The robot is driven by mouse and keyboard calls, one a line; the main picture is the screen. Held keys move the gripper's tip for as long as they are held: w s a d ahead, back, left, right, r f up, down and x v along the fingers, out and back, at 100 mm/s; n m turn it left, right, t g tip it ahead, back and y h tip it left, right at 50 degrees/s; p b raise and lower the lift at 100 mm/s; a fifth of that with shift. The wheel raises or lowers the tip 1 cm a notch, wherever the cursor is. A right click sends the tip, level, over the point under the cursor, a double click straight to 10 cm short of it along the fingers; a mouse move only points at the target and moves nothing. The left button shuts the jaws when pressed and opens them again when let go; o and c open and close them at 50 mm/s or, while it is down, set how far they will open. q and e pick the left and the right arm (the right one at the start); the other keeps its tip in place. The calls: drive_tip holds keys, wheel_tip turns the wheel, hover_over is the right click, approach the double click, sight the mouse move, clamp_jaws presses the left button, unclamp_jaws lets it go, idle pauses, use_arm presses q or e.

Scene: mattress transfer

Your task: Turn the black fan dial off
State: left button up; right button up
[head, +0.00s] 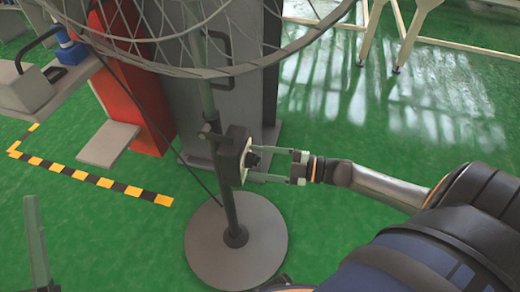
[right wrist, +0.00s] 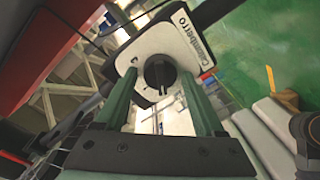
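The black fan dial (right wrist: 160,73) sits on a pale face plate (right wrist: 148,45) of the fan's control box; its ridge runs roughly up and down in the right wrist view. In the head view the dial (head: 252,160) faces right, on the box (head: 234,150) fixed to the fan's pole. My right gripper (head: 257,163) is open, its fingers reaching in on either side of the dial. In the right wrist view (right wrist: 158,76) gaps show between fingers and dial. One pale finger of my left gripper (head: 37,245) shows at bottom left, apparently empty.
The fan's round grey base (head: 262,245) stands on the green floor, its wire cage (head: 250,60) overhead. Behind are a grey cabinet (head: 180,80) and a red panel (head: 135,90). Black-yellow tape (head: 90,178) lies at left. Floor right of the pole is mostly clear.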

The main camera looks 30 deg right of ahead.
drive_tip(key=shift+o, duration=0.7)
drive_tip(key=shift+s+d, duration=0.2)
drive_tip(key=shift+s, duration=0.05)
use_arm(q)
drive_tip(key=w+a+f+n+g+y+p, duration=0.1)
drive_tip(key=w+f+n+y, duration=0.4)
drive_tip(key=f, duration=0.8)
drive_tip(key=g+y+p, duration=0.1)
drive_tip(key=g, duration=0.1)
drive_tip(key=shift+w+a+n+g+y+p, duration=0.2)
drive_tip(key=shift+n+g+y+p, duration=0.1)
drive_tip(key=shift+g+y, duration=0.1)
use_arm(e)
drive_tip(key=v, duration=1.1)
drive_tip(key=shift+s+d, duration=0.25)
drive_tip(key=shift+d, duration=0.05)
use_arm(q)
drive_tip(key=shift+d, duration=0.1)
